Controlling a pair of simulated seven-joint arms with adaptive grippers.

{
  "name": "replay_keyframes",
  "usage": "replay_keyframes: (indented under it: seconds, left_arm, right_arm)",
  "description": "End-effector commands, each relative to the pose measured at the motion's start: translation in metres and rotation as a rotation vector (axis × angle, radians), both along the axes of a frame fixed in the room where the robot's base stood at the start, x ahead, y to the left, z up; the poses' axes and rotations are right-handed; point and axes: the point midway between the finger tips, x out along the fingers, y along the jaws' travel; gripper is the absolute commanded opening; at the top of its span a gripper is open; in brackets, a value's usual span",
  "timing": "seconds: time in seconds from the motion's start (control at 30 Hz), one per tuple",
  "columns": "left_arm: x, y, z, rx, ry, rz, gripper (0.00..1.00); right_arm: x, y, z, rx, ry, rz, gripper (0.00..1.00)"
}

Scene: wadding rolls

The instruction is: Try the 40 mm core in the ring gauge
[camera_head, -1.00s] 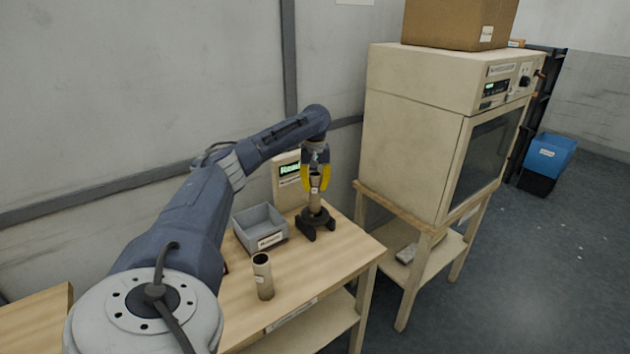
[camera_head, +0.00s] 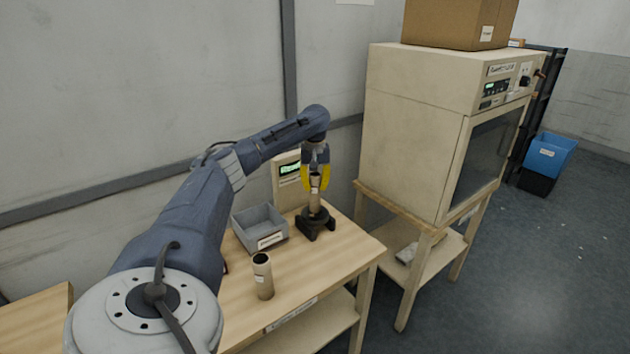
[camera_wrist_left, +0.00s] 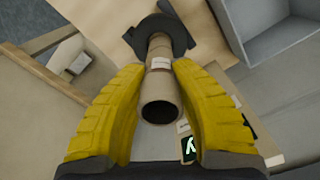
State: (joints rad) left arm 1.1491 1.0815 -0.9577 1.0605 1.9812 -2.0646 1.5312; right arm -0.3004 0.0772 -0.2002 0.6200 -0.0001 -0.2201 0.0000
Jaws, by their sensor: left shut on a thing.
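A cardboard core (camera_head: 315,192) stands upright over the dark ring gauge (camera_head: 316,224) on the wooden table; its lower end meets the gauge, and I cannot tell how far in it sits. My left gripper (camera_head: 316,180) is shut on this core near its top, with the yellow fingers on either side. In the left wrist view the core (camera_wrist_left: 160,85) lies between the yellow fingers, with the dark gauge (camera_wrist_left: 172,36) at its far end. A second, wider core (camera_head: 263,278) stands upright near the table's front. My right gripper is not in view.
A grey labelled bin (camera_head: 260,230) stands left of the gauge. A small display unit with a green screen (camera_head: 289,170) stands behind it. A beige oven (camera_head: 425,130) on its own stand is to the right. The table's front right is clear.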

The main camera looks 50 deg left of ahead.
Motion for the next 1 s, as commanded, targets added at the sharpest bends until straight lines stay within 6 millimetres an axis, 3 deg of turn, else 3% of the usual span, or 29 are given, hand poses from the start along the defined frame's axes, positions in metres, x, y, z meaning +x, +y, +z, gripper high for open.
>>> replay_keyframes:
  seconds: [1.0]
  left_arm:
    - [-0.0001,0.0000,-0.0080,0.000,0.000,0.000,0.00]
  right_arm:
    - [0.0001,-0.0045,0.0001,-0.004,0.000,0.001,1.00]
